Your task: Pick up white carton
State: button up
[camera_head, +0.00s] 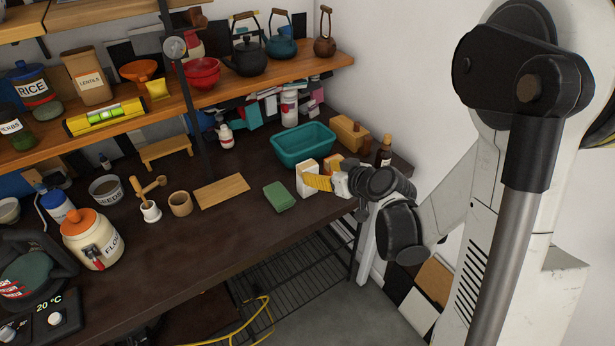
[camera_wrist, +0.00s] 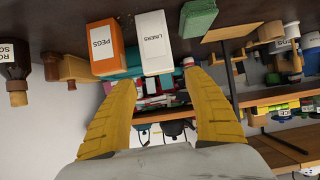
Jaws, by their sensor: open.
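The white carton (camera_head: 306,179) stands on the dark worktop near its front right part. In the wrist view, which looks upside down, the white carton (camera_wrist: 155,42) carries a "LINERS" label and sits just past the fingertips, in line with the gap between them. My gripper (camera_head: 319,183) has yellow fingers and reaches in from the right, close beside the carton. The wrist view shows my gripper (camera_wrist: 158,84) open, with nothing between its fingers. Whether a fingertip touches the carton I cannot tell.
An orange "PEGS" carton (camera_wrist: 105,47) stands right beside the white one. A green block (camera_head: 279,197) lies to its left in the head view. A teal bin (camera_head: 303,143) stands behind, and a dark bottle (camera_head: 384,151) to the right.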

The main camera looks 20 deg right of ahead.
aim_at(312, 169)
jog(key=b+x, duration=0.3)
jog(key=x, duration=0.5)
jog(key=shift+w+d+f, duration=0.1)
jog(key=shift+f, duration=0.1)
jog(key=shift+r, duration=0.1)
jog(key=shift+c, duration=0.5)
jog(key=c, duration=0.9)
